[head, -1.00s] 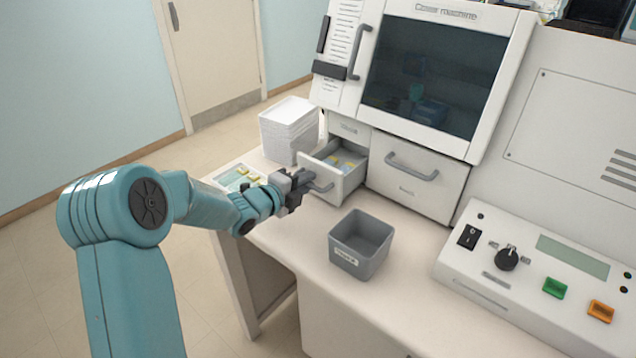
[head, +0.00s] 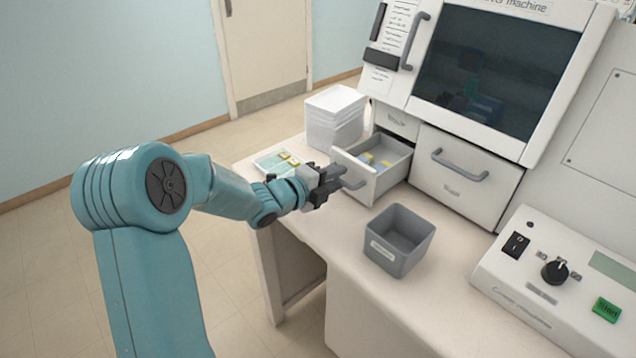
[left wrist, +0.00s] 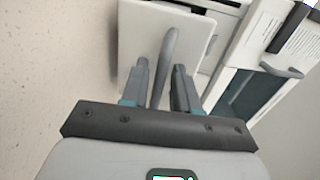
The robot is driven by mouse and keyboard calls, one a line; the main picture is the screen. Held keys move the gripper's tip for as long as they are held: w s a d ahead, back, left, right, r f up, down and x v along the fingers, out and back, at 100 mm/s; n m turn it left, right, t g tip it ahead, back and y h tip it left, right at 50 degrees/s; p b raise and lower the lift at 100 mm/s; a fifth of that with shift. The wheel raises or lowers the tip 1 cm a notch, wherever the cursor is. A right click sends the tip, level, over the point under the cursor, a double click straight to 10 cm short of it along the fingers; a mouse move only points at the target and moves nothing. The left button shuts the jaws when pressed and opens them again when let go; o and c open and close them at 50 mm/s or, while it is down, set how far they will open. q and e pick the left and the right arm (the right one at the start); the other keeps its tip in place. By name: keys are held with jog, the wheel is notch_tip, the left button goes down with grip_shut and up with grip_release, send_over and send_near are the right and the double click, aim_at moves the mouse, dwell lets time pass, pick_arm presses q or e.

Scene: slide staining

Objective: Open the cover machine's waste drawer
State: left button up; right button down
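The cover machine (head: 500,75) stands at the back of the bench. Its small waste drawer (head: 352,173) is pulled out at the machine's lower left, with small yellow and bluish pieces inside. My left gripper (head: 336,178) is in front of the drawer, by its grey bar handle (head: 357,185). In the left wrist view, the handle (left wrist: 168,55) lies between the two fingers (left wrist: 162,88). The fingers are apart, with a gap visible beside the handle. My right gripper is in neither view.
A grey open bin (head: 398,240) stands on the bench in front of the drawer. A white stack of trays (head: 335,118) and a flat tray with yellow pieces (head: 277,162) are left of it. A wider closed drawer (head: 465,180) and a control panel (head: 545,285) are to the right.

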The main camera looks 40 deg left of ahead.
pick_arm(q)
jog(key=b+v, duration=0.1)
jog(key=v, duration=1.4)
jog(key=shift+s+r+b, duration=0.2)
jog(key=shift+s+b, duration=0.15)
jog(key=shift+s, duration=0.05)
